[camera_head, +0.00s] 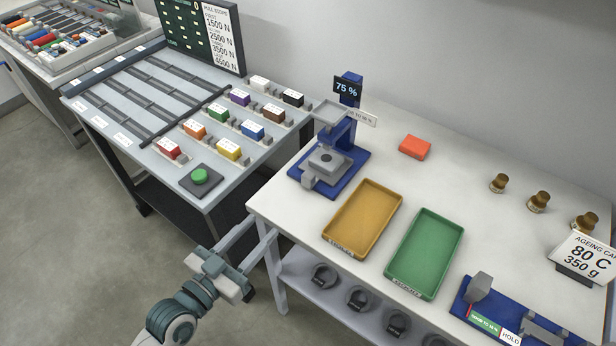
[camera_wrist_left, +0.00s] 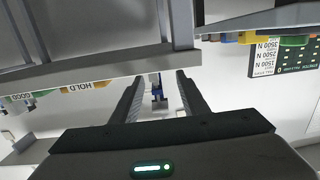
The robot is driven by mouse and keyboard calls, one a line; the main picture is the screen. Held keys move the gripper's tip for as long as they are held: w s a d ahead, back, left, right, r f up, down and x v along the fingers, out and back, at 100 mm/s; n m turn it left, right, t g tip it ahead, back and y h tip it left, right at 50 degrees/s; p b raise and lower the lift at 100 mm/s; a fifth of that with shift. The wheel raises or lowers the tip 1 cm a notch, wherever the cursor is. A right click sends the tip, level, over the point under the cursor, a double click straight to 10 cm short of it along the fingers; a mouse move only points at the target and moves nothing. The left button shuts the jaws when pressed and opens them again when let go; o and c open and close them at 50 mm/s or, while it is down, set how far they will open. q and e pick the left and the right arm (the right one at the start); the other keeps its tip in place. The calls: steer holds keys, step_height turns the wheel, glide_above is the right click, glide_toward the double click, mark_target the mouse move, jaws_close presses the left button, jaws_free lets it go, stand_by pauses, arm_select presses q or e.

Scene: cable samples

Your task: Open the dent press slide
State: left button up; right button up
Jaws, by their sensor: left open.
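The dent press (camera_head: 348,128) is a blue stand with a "75 %" display, on the white table's back left part. Its grey slide (camera_head: 328,162) sits low on the blue base, with a small grey block (camera_head: 308,181) at its front. I cannot tell how far the slide is out. My left gripper (camera_head: 248,240) is open and empty, in front of the table's left corner, well short of the press. In the left wrist view its two fingers (camera_wrist_left: 160,82) are apart, with a small blue thing far off between them, too small to identify.
A yellow tray (camera_head: 327,238) and a green tray (camera_head: 392,272) lie right of the press. An orange block (camera_head: 415,147) and brass weights (camera_head: 538,201) stand behind. A grey bench (camera_head: 225,187) with coloured samples and a green button (camera_head: 200,176) stands left.

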mark_target(305, 178)
arm_select(q)
steer(key=shift+m+h, duration=0.3)
steer(key=shift+h, duration=0.2)
steer(key=r, duration=0.1)
steer(key=s+r, duration=0.1)
steer(key=r, duration=0.1)
steer(key=d+r, duration=0.1)
steer(key=shift+s+r, duration=0.15)
steer(key=shift+r, duration=0.05)
arm_select(e)
steer(key=shift+w+a+r, duration=0.1)
steer(key=shift+w+a, duration=0.1)
steer(key=shift+w, duration=0.2)
arm_select(q)
steer(key=shift+d, duration=0.1)
arm_select(e)
steer(key=shift+s, duration=0.1)
